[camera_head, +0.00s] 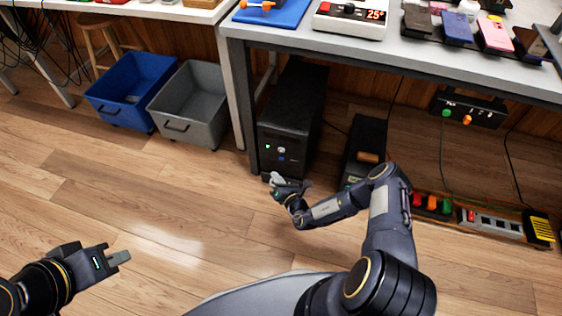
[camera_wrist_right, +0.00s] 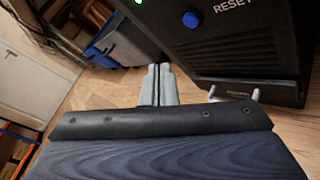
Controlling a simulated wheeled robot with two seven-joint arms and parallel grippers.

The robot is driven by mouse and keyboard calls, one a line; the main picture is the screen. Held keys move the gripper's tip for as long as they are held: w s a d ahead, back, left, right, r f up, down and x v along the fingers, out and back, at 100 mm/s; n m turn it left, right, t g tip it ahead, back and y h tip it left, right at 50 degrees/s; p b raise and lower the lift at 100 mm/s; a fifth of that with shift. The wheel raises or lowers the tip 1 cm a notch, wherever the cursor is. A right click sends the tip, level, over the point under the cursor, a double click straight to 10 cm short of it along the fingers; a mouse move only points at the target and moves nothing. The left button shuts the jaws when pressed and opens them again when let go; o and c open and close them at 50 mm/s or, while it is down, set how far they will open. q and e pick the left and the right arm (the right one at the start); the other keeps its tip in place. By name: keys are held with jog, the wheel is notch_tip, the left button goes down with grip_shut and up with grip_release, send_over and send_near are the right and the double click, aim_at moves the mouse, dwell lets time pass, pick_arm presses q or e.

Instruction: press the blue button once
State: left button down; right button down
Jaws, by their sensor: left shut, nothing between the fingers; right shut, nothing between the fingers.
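The blue button (camera_wrist_right: 190,19) is a small round button beside the word RESET on the front of a black tower box (camera_head: 292,115) under the table. In the head view it is a tiny blue spot (camera_head: 281,158) low on that front. My right gripper (camera_head: 273,181) is shut and empty, low in front of the tower. In the right wrist view its closed fingertips (camera_wrist_right: 158,68) appear below and left of the button, apart from it. My left gripper (camera_head: 122,257) is shut and empty above the floor at the lower left.
A green light (camera_wrist_right: 137,2) shows left of the button. A blue bin (camera_head: 125,93) and a grey bin (camera_head: 190,100) stand left of the tower. A black box (camera_head: 366,140) and a power strip (camera_head: 490,221) are to the right. The table (camera_head: 400,52) overhangs the tower.

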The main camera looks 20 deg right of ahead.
aim_at(281, 159)
jog(key=shift+w+d+b, duration=0.4)
jog(key=shift+w+d, duration=0.25)
jog(key=shift+w, duration=0.3)
jog(key=shift+w+d+b, duration=0.4)
jog(key=shift+w+d, duration=0.25)
jog(key=shift+w, duration=0.3)
jog(key=shift+w+d, duration=0.1)
jog(key=shift+w, duration=0.05)
dwell(0.5)
jog(key=shift+w+d, duration=0.15)
jog(key=shift+w, duration=0.05)
jog(key=shift+w+d+b, duration=0.25)
jog(key=shift+w+b, duration=0.1)
jog(key=shift+w, duration=0.05)
dwell(0.8)
dwell(0.3)
jog(key=shift+s+a+p, duration=0.5)
jog(key=shift+s+p, duration=0.1)
jog(key=shift+s, duration=0.15)
jog(key=shift+s, duration=0.1)
